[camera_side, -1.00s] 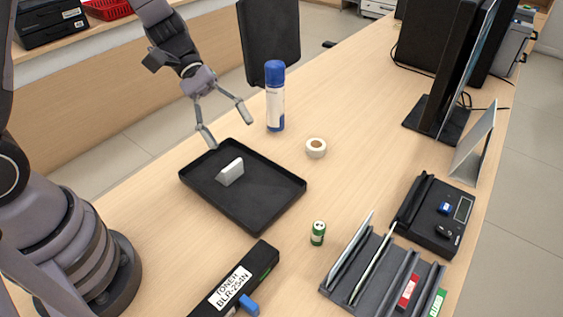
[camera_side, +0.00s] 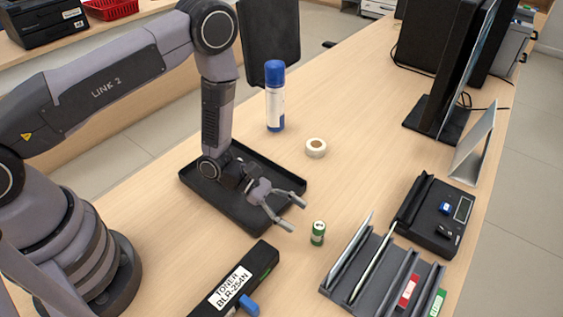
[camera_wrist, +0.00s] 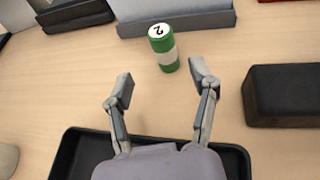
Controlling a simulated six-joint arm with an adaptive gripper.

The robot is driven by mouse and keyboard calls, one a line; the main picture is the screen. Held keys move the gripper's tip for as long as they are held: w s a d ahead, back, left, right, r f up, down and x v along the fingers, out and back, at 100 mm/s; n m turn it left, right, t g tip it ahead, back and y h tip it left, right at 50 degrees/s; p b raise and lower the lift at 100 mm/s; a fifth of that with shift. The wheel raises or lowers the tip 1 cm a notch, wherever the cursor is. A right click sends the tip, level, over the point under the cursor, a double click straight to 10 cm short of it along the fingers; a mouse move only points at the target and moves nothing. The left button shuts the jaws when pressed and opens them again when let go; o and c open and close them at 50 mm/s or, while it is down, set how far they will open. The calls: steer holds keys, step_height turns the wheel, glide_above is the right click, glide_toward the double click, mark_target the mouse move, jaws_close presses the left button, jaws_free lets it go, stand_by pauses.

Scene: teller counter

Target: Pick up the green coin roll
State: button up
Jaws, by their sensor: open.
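The green coin roll (camera_side: 318,233) stands upright on the counter, right of the black tray (camera_side: 215,205). It has a white band and a white top. In the wrist view the green coin roll (camera_wrist: 164,48) is beyond my fingertips, roughly in line with the gap between them; its top shows a "2". My gripper (camera_side: 298,215) is open and empty, over the tray's right edge, its fingers pointing toward the roll. In the wrist view my gripper (camera_wrist: 162,82) shows both fingers spread, with nothing between them. The fingers do not touch the roll.
A black toner box (camera_side: 235,285) lies in front of the roll, and a grey slotted holder (camera_side: 375,275) stands to its right. A white tape roll (camera_side: 316,148) and a blue-capped bottle (camera_side: 275,97) stand farther back. The counter between tape and coin roll is clear.

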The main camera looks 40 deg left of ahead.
mark_target(318, 232)
steer(key=x, duration=0.6)
steer(key=shift+s+d+f, duration=0.15)
steer(key=shift+d, duration=0.25)
steer(key=shift+c, duration=0.2)
jaws_close()
